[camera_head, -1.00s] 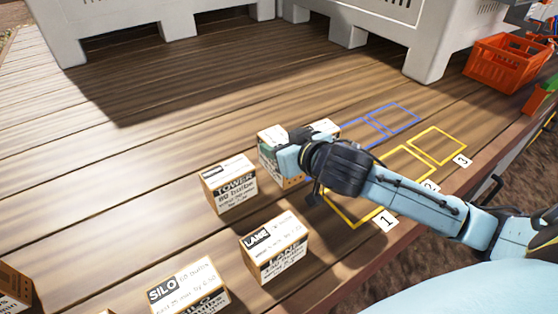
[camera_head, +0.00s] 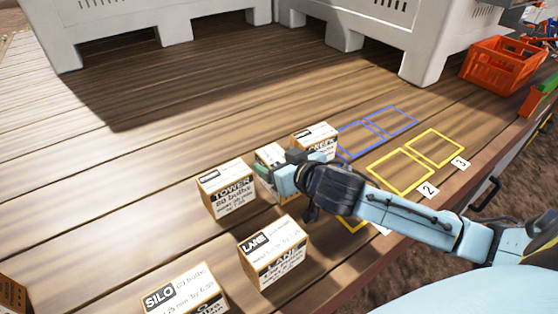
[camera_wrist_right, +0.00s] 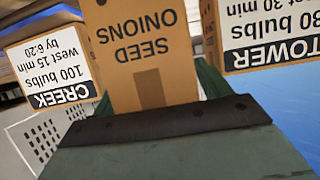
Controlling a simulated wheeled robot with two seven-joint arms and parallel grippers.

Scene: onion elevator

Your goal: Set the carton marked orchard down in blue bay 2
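My right gripper (camera_head: 272,176) is at a carton (camera_wrist_right: 146,50) marked "SEED ONIONS" on the face toward the wrist camera. Its green fingers lie close against both sides and appear shut on it. The same carton (camera_head: 268,154) shows partly behind the gripper in the head view. I cannot read its name label, and no visible label reads orchard. I cannot tell whether its base touches the deck. Two blue outlined bays (camera_head: 360,139) lie bare beyond it; the nearer one is level with yellow bay 2 (camera_head: 400,172). My left gripper is not in view.
The TOWER carton (camera_head: 228,190) stands close to the left, the CREEK carton (camera_wrist_right: 47,60) on the other side. The LANE carton (camera_head: 273,252) and SILO carton (camera_head: 185,292) stand nearer. An orange crate (camera_head: 503,64) and pale bins (camera_head: 425,62) stand behind.

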